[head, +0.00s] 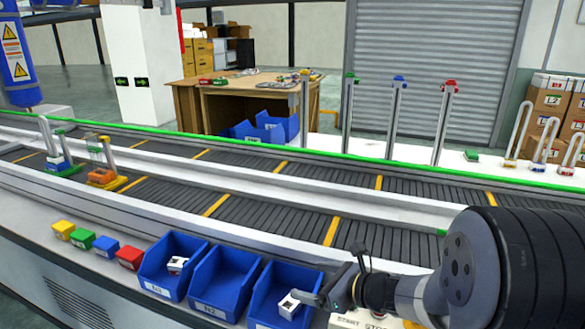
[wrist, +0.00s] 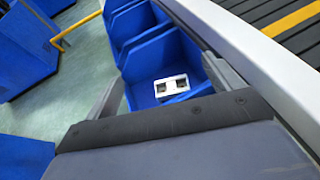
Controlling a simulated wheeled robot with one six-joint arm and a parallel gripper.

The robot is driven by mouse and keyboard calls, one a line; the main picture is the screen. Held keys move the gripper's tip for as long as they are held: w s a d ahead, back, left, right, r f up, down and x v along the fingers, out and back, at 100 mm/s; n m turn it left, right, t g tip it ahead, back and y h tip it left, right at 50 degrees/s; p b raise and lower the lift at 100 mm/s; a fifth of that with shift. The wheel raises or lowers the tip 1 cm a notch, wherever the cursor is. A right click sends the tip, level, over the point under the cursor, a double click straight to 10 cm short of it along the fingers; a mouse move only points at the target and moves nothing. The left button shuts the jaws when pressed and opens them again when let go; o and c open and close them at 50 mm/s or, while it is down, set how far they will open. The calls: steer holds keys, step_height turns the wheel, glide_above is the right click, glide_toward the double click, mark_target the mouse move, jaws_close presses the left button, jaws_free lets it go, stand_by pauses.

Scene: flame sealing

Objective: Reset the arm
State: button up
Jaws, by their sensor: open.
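My gripper (head: 328,292) is at the lower right of the head view, over the rightmost blue bin (head: 262,299). In the wrist view my gripper (wrist: 160,95) has its two fingers apart, with a blue bin and a small white block between them in the picture. The white block (head: 289,305) with dark square openings lies in that rightmost bin. It also shows in the wrist view (wrist: 171,87). Nothing appears held between the fingers. My arm comes in from the right edge of the head view.
Two more blue bins stand to the left: the middle one (head: 222,284) looks empty and the left one (head: 175,246) holds another white block (head: 177,264). Coloured blocks (head: 105,246) line the ledge. The conveyor (head: 270,212) runs behind, with upright tube stands (head: 395,118) beyond.

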steer(key=x, duration=0.7)
steer(key=shift+f, duration=0.15)
steer(key=shift+s+d+r+p, duration=0.1)
steer(key=shift+r+p, duration=1.5)
steer(key=shift+r, duration=0.85)
steer(key=shift+f, duration=0.1)
